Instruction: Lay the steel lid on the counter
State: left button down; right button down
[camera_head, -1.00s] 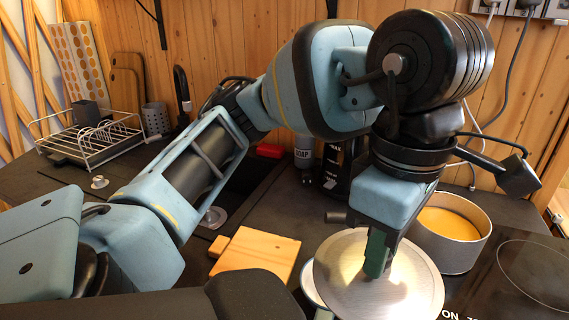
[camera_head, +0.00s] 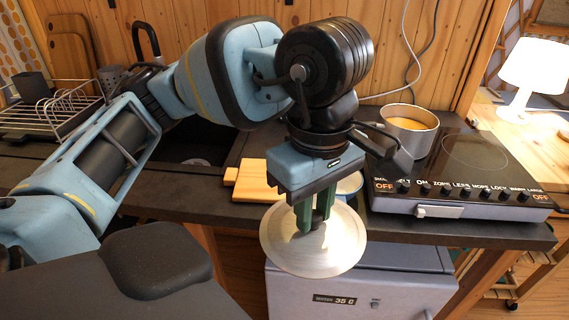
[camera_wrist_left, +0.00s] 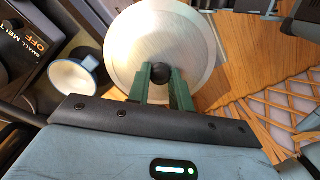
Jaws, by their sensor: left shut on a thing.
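The steel lid (camera_head: 300,250) is a round, shiny disc with a dark knob. My left gripper (camera_head: 315,218) is shut on the knob and holds the lid in front of the counter's front edge. In the left wrist view the lid (camera_wrist_left: 130,45) fills the upper middle, with its dark knob between the green fingers of the gripper (camera_wrist_left: 160,80). The dark counter (camera_head: 205,208) runs behind the lid. The pot (camera_head: 412,128) with yellow-orange contents stands uncovered on the hob at the back right. My right gripper is not in view.
A wooden board (camera_head: 252,180) lies on the counter behind my gripper. A white-and-blue mug (camera_head: 350,185) is partly hidden; it also shows in the left wrist view (camera_wrist_left: 75,78). The hob (camera_head: 470,185) takes up the right. A dish rack (camera_head: 50,115) stands left, a lamp (camera_head: 535,70) far right.

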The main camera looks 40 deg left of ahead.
aim_at(316, 232)
pick_arm(q)
jog(key=f+m, duration=0.2)
jog(key=w+f+m, duration=0.1)
jog(key=f+m, duration=0.1)
jog(key=w+f+m, duration=0.1)
jog(key=f+m, duration=0.1)
jog(key=f, duration=0.1)
jog(key=shift+a, duration=0.2)
notch_tip(316, 232, down, 10)
jog(key=a+m, duration=0.1)
jog(key=m, duration=0.9)
jog(key=shift+s, duration=0.2)
jog(key=shift+r, duration=0.1)
